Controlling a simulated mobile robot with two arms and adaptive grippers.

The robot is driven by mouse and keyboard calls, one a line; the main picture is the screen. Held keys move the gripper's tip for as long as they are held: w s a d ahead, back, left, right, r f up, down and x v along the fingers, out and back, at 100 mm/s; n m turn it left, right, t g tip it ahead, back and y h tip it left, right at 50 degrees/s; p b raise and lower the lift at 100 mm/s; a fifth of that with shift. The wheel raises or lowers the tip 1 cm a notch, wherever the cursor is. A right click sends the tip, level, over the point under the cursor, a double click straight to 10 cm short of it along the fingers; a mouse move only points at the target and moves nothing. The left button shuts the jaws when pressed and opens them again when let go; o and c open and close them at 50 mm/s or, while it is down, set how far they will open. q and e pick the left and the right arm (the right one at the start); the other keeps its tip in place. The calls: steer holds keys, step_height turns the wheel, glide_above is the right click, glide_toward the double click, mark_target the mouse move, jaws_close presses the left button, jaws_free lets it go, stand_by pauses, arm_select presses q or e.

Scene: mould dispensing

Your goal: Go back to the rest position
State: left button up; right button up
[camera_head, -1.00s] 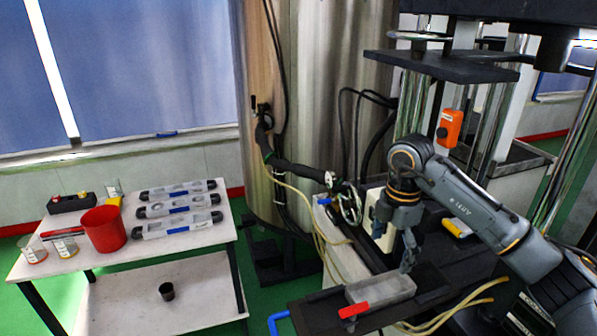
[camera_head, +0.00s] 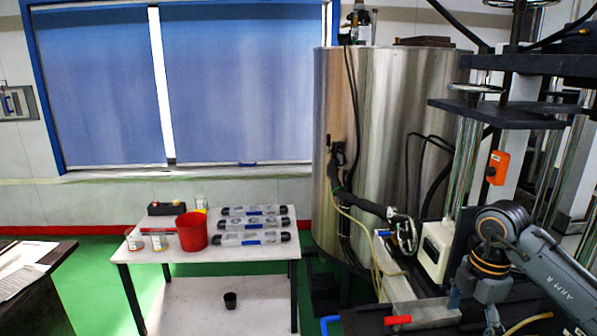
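My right arm comes in from the lower right. My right gripper (camera_head: 494,322) hangs at the bottom edge, over the dark bench beside the machine, and is partly cut off, so I cannot tell whether it is open or shut. A red handle (camera_head: 398,320) of the mould shows to the left of it. Most of the mould is out of the frame. My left gripper is not in view.
A white table (camera_head: 275,256) at the left holds a red cup (camera_head: 191,231), beakers and several clear moulds. A small dark cup (camera_head: 230,300) is on its lower shelf. A steel tank (camera_head: 385,130) stands behind. A dark desk (camera_head: 55,262) with papers is at far left.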

steer(key=s+a+n+t+y, duration=0.15)
steer(key=a+n+y, duration=0.7)
steer(key=a, duration=1.65)
steer(key=s+a+r+m+t+y, duration=0.1)
steer(key=a+r+m+t+y, duration=0.45)
steer(key=r+y, duration=0.5)
steer(key=w+d+f+m+t+h, duration=0.2)
steer(key=w+d+m+t+h, duration=0.2)
steer(key=d+m+t+h, duration=0.85)
steer(key=s+d+f+m+g+h, duration=0.2)
steer(key=d+f+m+h, duration=0.15)
steer(key=f, duration=0.35)
steer(key=s+d+f+m+g+h, duration=0.2)
steer(key=f+m+h, duration=0.1)
steer(key=f+m, duration=0.25)
steer(key=s+f+n+g, duration=0.1)
steer(key=s+f+g, duration=0.5)
steer(key=s+f, duration=0.45)
steer(key=s+f+n+g, duration=0.1)
steer(key=s+f+g, duration=0.55)
steer(key=s, duration=0.65)
step_height(320, 180, down, 28)
steer(key=s+g, duration=0.1)
steer(key=s, duration=0.1)
steer(key=s+d+f+g, duration=0.1)
steer(key=s+d+f, duration=0.2)
steer(key=s+f, duration=1.2)
steer(key=shift+s+d, duration=0.4)
steer(key=shift+s, duration=0.05)
